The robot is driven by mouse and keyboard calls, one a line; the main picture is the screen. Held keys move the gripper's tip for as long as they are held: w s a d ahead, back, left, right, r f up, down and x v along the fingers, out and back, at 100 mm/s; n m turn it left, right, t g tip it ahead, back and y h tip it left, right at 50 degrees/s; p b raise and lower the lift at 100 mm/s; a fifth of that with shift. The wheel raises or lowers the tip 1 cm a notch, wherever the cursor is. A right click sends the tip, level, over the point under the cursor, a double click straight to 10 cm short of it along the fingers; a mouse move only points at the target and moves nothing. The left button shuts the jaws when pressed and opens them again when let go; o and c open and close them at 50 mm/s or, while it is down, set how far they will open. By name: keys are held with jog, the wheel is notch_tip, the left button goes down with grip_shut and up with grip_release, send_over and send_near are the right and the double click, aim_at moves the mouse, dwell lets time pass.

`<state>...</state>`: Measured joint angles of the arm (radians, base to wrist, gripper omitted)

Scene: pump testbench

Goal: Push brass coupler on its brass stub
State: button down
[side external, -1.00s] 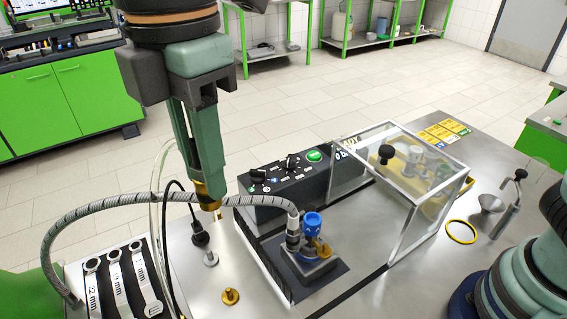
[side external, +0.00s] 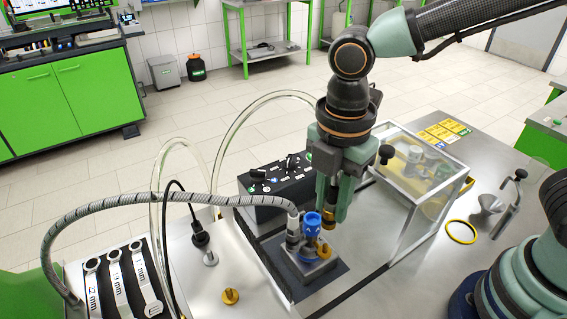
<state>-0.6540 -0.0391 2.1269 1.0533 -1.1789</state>
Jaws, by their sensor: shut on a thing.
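My gripper (side external: 330,206) points down and is shut on the brass coupler (side external: 328,217). The coupler is upright just behind and right of the blue-capped fitting (side external: 312,226). The brass stub (side external: 323,250) stands on the small pump block, below and slightly left of the coupler in the picture. A small gap seems to lie between them, but I cannot tell for sure how well they line up. A clear hose (side external: 238,130) arches from the left towards my gripper; its end is hidden behind it.
A grey corrugated hose (side external: 130,201) runs to the pump block. A control box (side external: 283,184) stands behind it, and a clear guard box (side external: 405,235) stands close on the right. Another brass fitting (side external: 230,296) sits at the front left. Wrenches (side external: 119,279) lie at the left.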

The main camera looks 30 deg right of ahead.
aim_at(330, 220)
jog(key=shift+f, duration=2.1)
jog(key=shift+f, duration=1.5)
dwell(0.6)
jog(key=c, duration=0.6)
grip_release()
jog(key=shift+w+r, duration=0.2)
jog(key=shift+r, duration=1.05)
jog(key=shift+s+r, duration=0.2)
jog(key=shift+r, duration=2.1)
